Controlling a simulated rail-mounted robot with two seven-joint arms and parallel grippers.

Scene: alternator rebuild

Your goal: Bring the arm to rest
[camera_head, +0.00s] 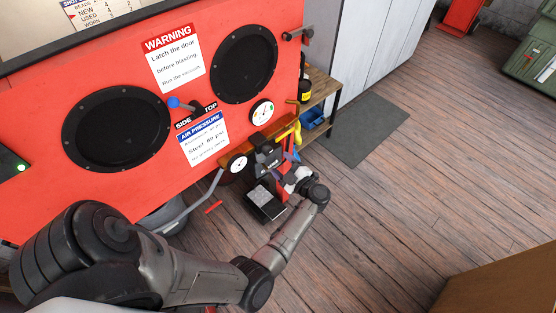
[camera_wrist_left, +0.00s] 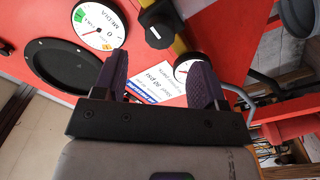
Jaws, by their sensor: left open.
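My left arm (camera_head: 190,277) reaches in from the lower left along the front of the red blast cabinet (camera_head: 208,28). My left gripper (camera_head: 262,150) is by the cabinet's lower front edge, near the gauges. In the left wrist view the two dark purple fingers (camera_wrist_left: 161,78) stand wide apart with nothing held between them. A black knob (camera_wrist_left: 160,22) on a yellow bar shows beyond the fingers in that view; I cannot tell how far off it is. My right gripper is out of view.
The cabinet carries two black round ports (camera_head: 117,128), a blue-knobbed lever (camera_head: 174,102), a media gauge (camera_head: 262,112) and a pressure gauge (camera_head: 238,164). A wooden shelf (camera_head: 318,88) with a blue bin (camera_head: 312,118) stands beyond.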

